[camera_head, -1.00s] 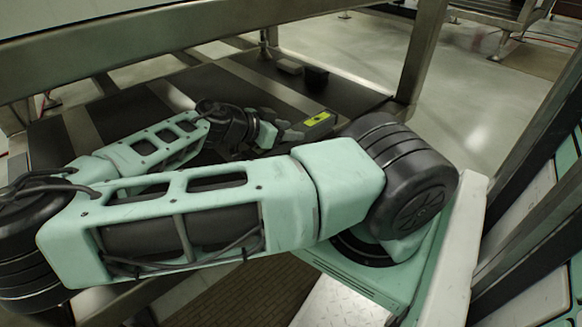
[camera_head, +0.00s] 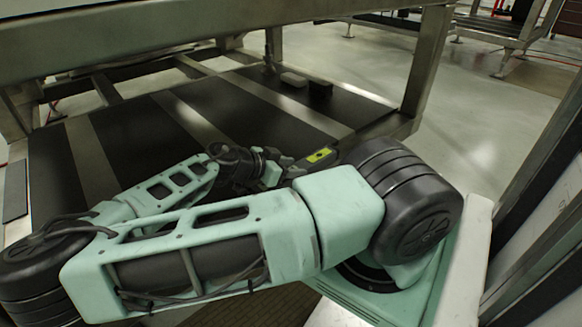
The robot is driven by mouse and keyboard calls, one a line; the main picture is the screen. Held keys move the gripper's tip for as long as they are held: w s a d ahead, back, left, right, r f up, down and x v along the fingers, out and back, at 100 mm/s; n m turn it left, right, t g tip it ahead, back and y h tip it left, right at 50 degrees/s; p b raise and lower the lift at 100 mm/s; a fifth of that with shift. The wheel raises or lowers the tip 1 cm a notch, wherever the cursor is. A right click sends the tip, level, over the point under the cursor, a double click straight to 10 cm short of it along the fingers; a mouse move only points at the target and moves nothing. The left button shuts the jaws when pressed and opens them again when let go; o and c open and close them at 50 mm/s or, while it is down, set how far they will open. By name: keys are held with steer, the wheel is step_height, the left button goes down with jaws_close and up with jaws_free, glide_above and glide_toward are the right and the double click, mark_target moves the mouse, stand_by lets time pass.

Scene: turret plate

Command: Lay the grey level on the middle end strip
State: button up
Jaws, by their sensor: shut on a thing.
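The grey level (camera_head: 330,151), with a bright yellow-green patch, is held at the end of my arm, just left of my big black joint. My gripper (camera_head: 292,164) is shut on it; the fingers are small and dark, and their grip is partly hidden. The level appears in front of the low shelf of dark panels and lighter strips (camera_head: 189,118); I cannot tell its height above it. Which strip is the middle end one is not clear. My arm hides the shelf's near part.
Open floor (camera_head: 480,110) lies to the right.

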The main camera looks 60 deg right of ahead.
steer(key=shift+f, duration=0.55)
steer(key=o, duration=1.3)
